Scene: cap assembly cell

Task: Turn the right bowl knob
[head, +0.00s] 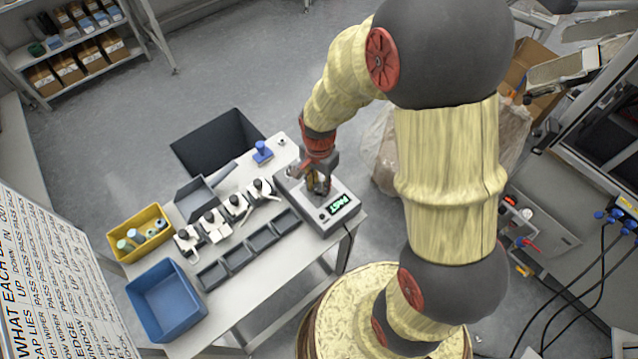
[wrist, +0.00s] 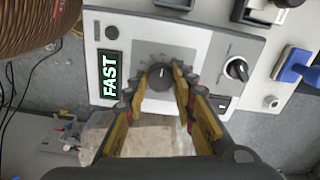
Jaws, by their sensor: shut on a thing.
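The control box (head: 328,221) stands at the right end of the white table, and its light panel also fills the middle of the wrist view (wrist: 204,37). A round dark knob (wrist: 159,72) with a pale pointer line sits on a grey square of the panel, beside a display (wrist: 110,75) reading FAST. My gripper (wrist: 161,82) is shut on this knob, one finger on each side. A second dark knob (wrist: 236,69) is apart on the panel's other side. In the head view my gripper (head: 318,187) hides the knobs. The panel's small lettering is unreadable.
Several white fixtures (head: 212,224) and dark trays (head: 247,252) line the table beside the box. A blue-handled thing (head: 262,151) stands near the box. A yellow bin (head: 140,234) and blue bin (head: 166,301) are at the table's left end.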

